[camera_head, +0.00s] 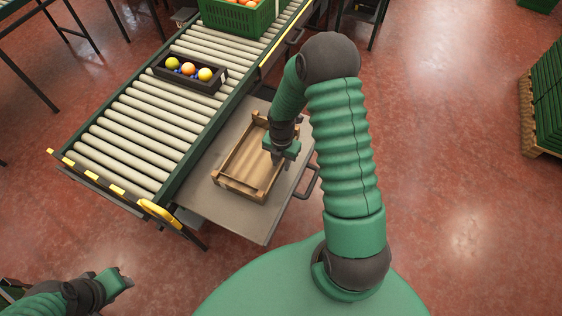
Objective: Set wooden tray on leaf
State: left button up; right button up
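The wooden tray (225,186) is an open slatted crate, and it rests on the grey leaf (262,222) beside the roller conveyor. It looks empty where I can see inside. My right gripper (281,158) points down at the tray's right side wall, with its fingers at or just over that wall. The gripper's body hides part of the wall, so I cannot tell whether the fingers are closed on it. My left gripper (126,277) is at the lower left, over the floor, away from the tray. Its finger gap is too small to judge.
The roller conveyor (133,133) carries a dark box (208,86) of colored fruit and a green crate (232,18) of oranges. A black handle (309,182) sticks out from the leaf's right edge. Green stacked crates (549,90) stand on a pallet at far right.

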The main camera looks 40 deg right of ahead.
notch_tip(320, 180, up, 11)
jog(key=p, duration=0.4)
jog(key=s+a+r+m+t, duration=0.1)
jog(key=s+a+r+m, duration=0.2)
jog(key=a+m, duration=0.4)
jog(key=s+a+r+m+t, duration=0.1)
jog(key=s+a+r+m, duration=0.2)
jog(key=m, duration=1.2)
jog(key=a+r, duration=0.2)
jog(key=a, duration=0.3)
jog(key=shift+s+a+r+t, duration=0.2)
jog(key=shift+a+r+t, duration=0.1)
jog(key=shift+r, duration=0.1)
jog(key=shift+a, duration=0.1)
